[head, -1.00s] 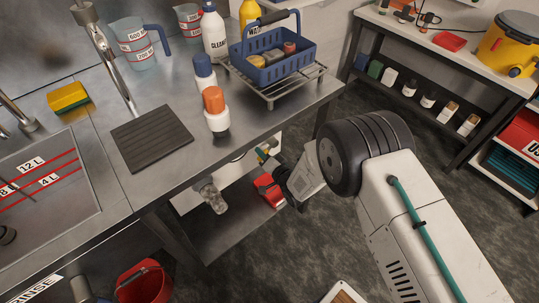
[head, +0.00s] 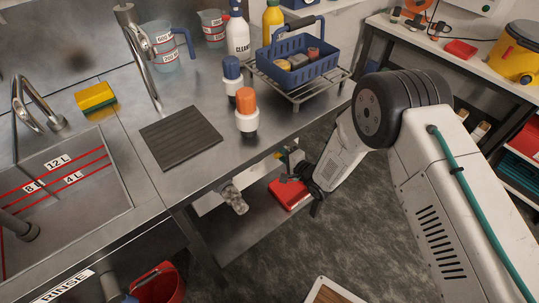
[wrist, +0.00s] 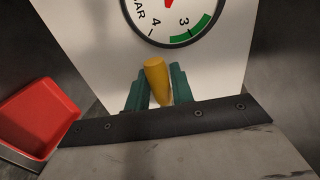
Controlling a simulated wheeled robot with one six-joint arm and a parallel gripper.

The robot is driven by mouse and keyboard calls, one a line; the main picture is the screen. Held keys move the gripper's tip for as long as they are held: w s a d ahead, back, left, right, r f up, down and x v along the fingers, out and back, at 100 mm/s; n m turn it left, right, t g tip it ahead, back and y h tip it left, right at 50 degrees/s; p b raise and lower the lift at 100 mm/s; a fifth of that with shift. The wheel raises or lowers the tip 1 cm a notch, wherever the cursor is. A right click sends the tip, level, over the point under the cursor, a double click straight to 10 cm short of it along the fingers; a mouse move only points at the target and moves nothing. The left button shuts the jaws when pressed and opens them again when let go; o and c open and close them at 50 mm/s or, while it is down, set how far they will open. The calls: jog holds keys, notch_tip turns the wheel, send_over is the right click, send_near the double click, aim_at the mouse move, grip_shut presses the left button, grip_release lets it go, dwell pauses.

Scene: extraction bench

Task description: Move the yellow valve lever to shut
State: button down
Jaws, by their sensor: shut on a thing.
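The yellow valve lever (wrist: 157,78) stands between the two green fingers of my gripper (wrist: 158,92) in the wrist view. My gripper is shut on it. A white panel with a round pressure gauge (wrist: 176,14) is behind the lever; the gauge has a green band near 3, and its upper part is cut off. In the head view my gripper (head: 295,170) is below the bench's front edge at the right, where the lever is too small and covered to make out clearly. The valve body is hidden.
A red tray (wrist: 38,118) is left of my gripper in the wrist view. On the steel bench (head: 190,190) above stand an orange-capped bottle (head: 246,112), a blue-capped bottle and a blue basket (head: 297,70) on a rack. Open floor (head: 370,230) lies right of the bench.

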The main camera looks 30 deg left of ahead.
jog(key=shift+w, duration=0.1)
jog(key=c, duration=1.3)
grip_release()
jog(key=shift+o, duration=0.2)
jog(key=v, duration=0.8)
